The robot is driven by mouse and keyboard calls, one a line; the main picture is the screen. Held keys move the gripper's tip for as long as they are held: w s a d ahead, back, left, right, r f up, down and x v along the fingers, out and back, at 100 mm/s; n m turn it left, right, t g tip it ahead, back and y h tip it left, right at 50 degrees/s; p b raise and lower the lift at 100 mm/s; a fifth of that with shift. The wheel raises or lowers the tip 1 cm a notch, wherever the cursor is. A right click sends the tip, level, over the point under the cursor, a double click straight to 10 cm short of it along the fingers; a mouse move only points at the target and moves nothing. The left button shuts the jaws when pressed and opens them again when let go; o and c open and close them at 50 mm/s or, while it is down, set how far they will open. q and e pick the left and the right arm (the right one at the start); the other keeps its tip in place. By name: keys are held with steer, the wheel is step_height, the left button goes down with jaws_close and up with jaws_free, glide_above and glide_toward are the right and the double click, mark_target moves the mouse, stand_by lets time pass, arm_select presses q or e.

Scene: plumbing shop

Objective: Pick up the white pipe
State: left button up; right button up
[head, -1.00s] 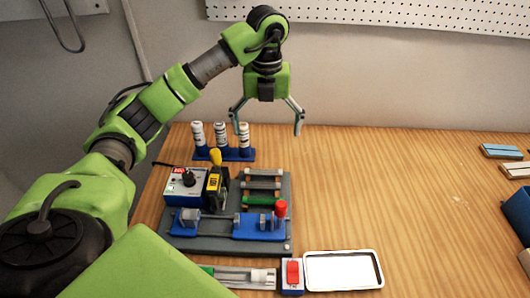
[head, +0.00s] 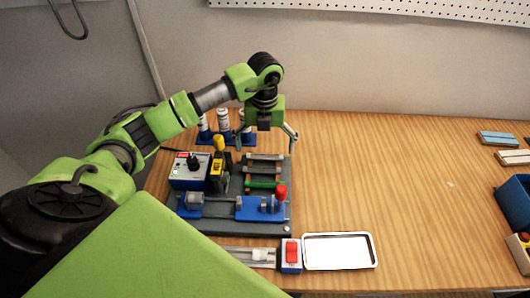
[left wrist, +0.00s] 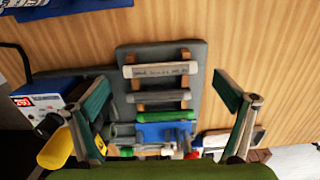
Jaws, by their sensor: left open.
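The white pipe (left wrist: 160,70) lies crosswise at the far end of a wooden rack on the dark grey board, with dark print along it. It also shows small in the head view (head: 266,157), just below my gripper. A grey pipe (left wrist: 158,96) and a green pipe (left wrist: 165,116) lie parallel to it on the same rack. My left gripper (head: 266,146) points down above the rack, open and empty. In the left wrist view its two fingers (left wrist: 164,92) stand wide on both sides of the pipes. My right gripper is out of view.
A blue-and-white control box (head: 189,171) and a yellow-and-black tool (head: 217,170) stand left of the rack. A blue fixture with a red knob (head: 281,191) is in front. Bottles in a blue stand are behind. A white tray (head: 372,252) lies at front right. The table's middle right is clear.

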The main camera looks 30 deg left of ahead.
arm_select(q)
steer(key=shift+f, duration=1.05)
steer(key=c, duration=0.9)
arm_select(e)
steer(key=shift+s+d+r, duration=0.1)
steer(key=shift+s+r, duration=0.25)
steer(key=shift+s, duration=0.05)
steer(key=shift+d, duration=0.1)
